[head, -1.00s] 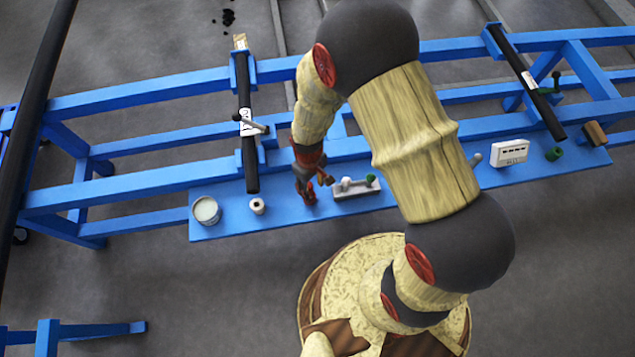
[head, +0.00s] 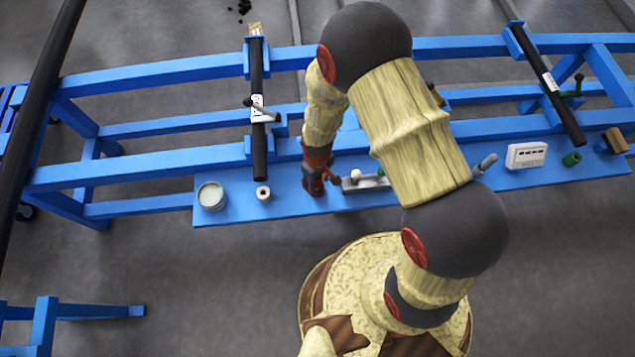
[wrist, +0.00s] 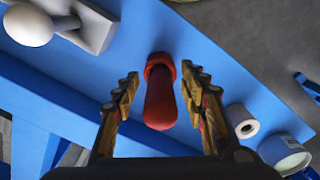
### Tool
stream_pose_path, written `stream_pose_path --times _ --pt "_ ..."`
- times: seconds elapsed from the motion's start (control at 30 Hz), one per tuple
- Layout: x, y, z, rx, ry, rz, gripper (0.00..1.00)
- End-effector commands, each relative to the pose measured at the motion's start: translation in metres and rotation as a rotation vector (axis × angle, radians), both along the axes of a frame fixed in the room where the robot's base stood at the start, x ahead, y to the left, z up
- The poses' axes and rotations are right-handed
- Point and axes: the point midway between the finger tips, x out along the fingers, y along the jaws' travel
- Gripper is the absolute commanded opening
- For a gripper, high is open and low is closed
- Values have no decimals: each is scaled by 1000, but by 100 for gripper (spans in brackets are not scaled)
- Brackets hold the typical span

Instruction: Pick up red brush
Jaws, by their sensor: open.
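The red brush (wrist: 160,98) shows in the wrist view as a red handle with a wider collar at its far end. It is over the blue shelf (wrist: 228,75). My gripper (wrist: 160,78) is open, with one finger on each side of the red handle and a visible gap on both sides. In the head view my gripper (head: 319,180) points down at the shelf, and it largely hides the brush there. I cannot tell how far above the shelf the fingertips are.
A white roll (head: 263,193) and an open can (head: 211,196) stand left of my gripper. A grey-white tool (head: 362,183) lies close on the right. Farther right are a white box (head: 526,155) and a green cylinder (head: 571,159). Black bars cross the blue frame behind.

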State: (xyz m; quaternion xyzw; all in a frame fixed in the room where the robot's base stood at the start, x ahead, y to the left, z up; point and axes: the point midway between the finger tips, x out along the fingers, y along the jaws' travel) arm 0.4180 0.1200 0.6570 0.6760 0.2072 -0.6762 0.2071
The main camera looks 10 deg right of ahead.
Motion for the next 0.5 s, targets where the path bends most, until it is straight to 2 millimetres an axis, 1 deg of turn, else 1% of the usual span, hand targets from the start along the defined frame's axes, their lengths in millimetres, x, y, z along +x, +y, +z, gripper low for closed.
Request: stream_pose_path --times 0.13,0.5 --pt "0 0 1 1 -1 0 43" --pt "0 0 1 0 0 0 22"
